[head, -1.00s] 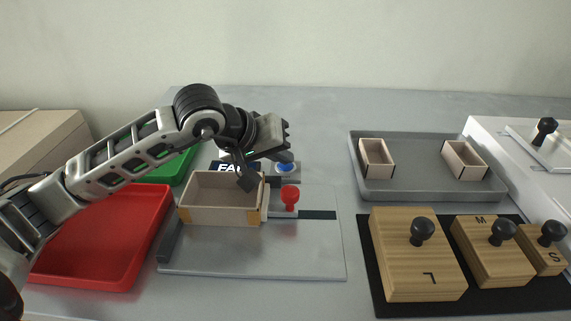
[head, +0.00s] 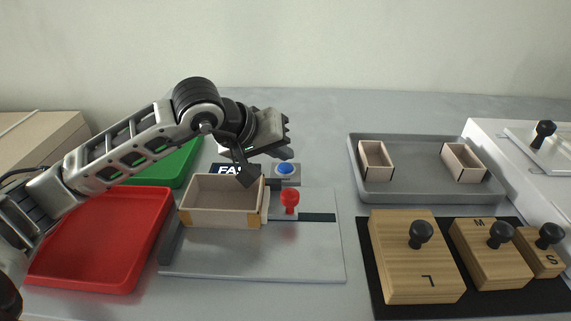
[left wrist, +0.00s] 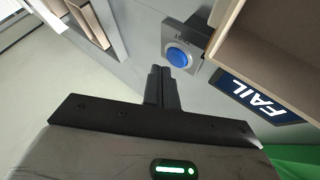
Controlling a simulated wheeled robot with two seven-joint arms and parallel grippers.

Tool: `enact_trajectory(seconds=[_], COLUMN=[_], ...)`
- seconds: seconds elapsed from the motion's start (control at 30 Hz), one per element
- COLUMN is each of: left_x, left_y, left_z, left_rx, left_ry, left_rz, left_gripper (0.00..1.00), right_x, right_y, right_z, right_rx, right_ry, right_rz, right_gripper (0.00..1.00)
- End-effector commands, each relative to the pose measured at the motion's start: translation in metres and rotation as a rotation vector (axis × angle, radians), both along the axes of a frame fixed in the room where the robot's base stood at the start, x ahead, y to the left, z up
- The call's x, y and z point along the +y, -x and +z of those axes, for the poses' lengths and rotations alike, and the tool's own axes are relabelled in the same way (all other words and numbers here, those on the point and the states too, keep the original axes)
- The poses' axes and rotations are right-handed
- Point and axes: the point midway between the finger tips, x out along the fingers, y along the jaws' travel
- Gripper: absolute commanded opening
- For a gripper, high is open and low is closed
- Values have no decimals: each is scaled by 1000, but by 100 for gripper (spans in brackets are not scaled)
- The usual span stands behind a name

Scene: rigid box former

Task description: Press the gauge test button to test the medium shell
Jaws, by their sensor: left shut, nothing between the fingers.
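The gauge test button (head: 285,169) is a blue dome on a grey housing behind the plate; it also shows in the left wrist view (left wrist: 179,56). The shell, an open pale wooden box (head: 222,216), sits on the grey plate in front of the display and button. The dark display (head: 227,169) reads FAIL in the left wrist view (left wrist: 258,97) and is partly hidden in the head view. My left gripper (head: 287,150) is shut and empty, just above the button with a visible gap. My right gripper is not in view.
A red knob (head: 290,198) stands beside the shell on the plate (head: 250,262). A red tray (head: 95,240) and green tray (head: 170,170) lie left. A grey tray (head: 425,190) with two small boxes and several knobbed wooden blocks (head: 418,255) lie right.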

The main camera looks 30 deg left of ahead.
Motion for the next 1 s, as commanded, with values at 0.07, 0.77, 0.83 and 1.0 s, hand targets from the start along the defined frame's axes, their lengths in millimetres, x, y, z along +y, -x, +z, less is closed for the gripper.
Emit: enact_trajectory(seconds=[0.07, 0.77, 0.83, 1.0], left_x=[0, 0, 0, 0], left_y=[0, 0, 0, 0], left_z=[0, 51, 50, 50], left_rx=[0, 0, 0, 0], left_ry=[0, 0, 0, 0], left_rz=[0, 0, 0, 0], left_gripper=[0, 0, 0, 0], right_x=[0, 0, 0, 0], right_y=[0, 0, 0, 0], right_z=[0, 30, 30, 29], right_rx=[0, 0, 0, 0], right_ry=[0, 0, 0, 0], right_rz=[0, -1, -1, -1], right_gripper=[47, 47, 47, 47])
